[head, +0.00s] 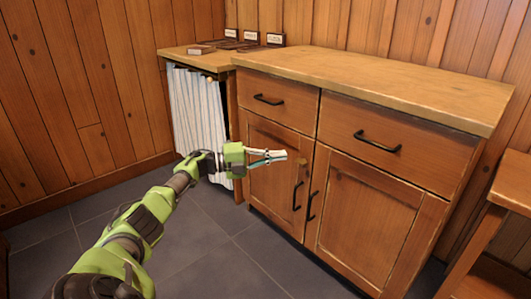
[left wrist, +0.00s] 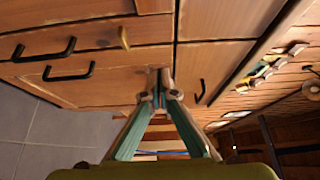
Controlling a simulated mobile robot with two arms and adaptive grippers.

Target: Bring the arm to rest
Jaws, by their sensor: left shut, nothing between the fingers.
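My left arm reaches in from the lower left of the head view. Its gripper (head: 283,156) is in front of the wooden cabinet (head: 400,215), near the left door. The fingers are together with nothing between them. In the left wrist view the fingertips (left wrist: 160,78) meet in front of the cabinet front (left wrist: 110,92). I cannot tell whether they touch it. My right gripper is in neither view.
The cabinet has black drawer handles (head: 376,142) and black door handles (head: 311,206); drawers and doors look shut. A side counter with a striped curtain (head: 198,108) adjoins it, bearing small labelled boxes (head: 275,39). A wooden piece of furniture (head: 512,182) stands right. Grey floor (head: 215,255) is clear.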

